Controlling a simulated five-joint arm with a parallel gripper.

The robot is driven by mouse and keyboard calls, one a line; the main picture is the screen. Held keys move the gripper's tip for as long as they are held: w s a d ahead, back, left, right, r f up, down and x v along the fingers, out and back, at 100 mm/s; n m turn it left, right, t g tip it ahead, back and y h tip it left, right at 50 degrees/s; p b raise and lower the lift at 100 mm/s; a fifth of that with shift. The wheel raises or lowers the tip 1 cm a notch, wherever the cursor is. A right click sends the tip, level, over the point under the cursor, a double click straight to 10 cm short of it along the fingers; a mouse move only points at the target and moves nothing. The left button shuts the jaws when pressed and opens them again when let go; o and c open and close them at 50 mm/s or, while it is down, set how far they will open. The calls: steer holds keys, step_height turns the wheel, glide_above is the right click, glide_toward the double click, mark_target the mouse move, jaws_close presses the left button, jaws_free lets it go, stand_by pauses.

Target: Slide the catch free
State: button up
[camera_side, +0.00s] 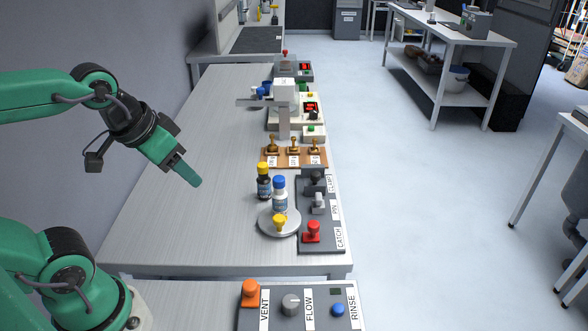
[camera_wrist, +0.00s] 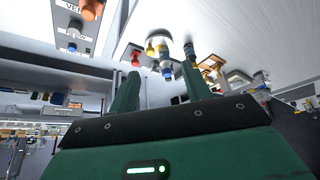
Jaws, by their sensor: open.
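The red knob (camera_side: 313,231) stands beside the label CATCH at the near end of a dark grey panel (camera_side: 322,246). A grey knob (camera_side: 318,203) labelled PIN and a dark knob (camera_side: 316,180) labelled FLAP stand behind it on the same panel. My gripper (camera_side: 194,181) is in the air above the left part of the table, well left of the panel and touching nothing. In the wrist view my gripper (camera_wrist: 160,78) shows two spread fingers with nothing held between them. The catch's exact position along its slot is too small to tell.
A wooden strip (camera_side: 270,163) with several brass knobs lies behind. A nearer panel (camera_side: 275,320) has VENT, FLOW and RINSE controls. The left of the table (camera_side: 150,225) is clear.

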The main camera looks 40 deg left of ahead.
steer(key=n+g, duration=0.4)
steer(key=g, duration=0.1)
glide_above(314, 223)
steer(key=f, duration=1.2)
steer(key=shift+s+a, duration=0.15)
steer(key=shift+s, duration=0.05)
steer(key=shift+w+f, duration=0.2)
steer(key=shift+f, duration=0.05)
steer(key=shift+f, duration=0.15)
steer(key=shift+f, duration=3.75)
